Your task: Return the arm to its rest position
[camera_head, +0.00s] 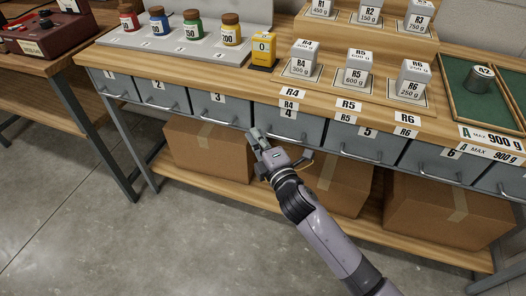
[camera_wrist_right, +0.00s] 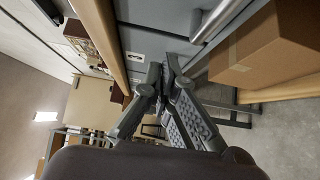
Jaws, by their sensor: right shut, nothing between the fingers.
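My right arm comes in from the bottom right in the head view. Its gripper (camera_head: 256,139) is in front of the grey drawers, near the gap between drawer 3 (camera_head: 217,106) and drawer 4 (camera_head: 290,126). In the right wrist view the fingers of this gripper (camera_wrist_right: 160,72) meet at their tips with nothing between them. A drawer handle (camera_wrist_right: 217,20) shows just beyond the fingers; I cannot tell whether they touch it. My left gripper is in neither view.
The wooden bench carries coloured jars (camera_head: 193,27), a yellow block (camera_head: 264,50), several grey weights (camera_head: 357,67) and a green tray (camera_head: 455,75). Cardboard boxes (camera_head: 207,150) stand on the lower shelf (camera_head: 240,190). Another table (camera_head: 60,60) is at the left. The concrete floor (camera_head: 130,245) in front is clear.

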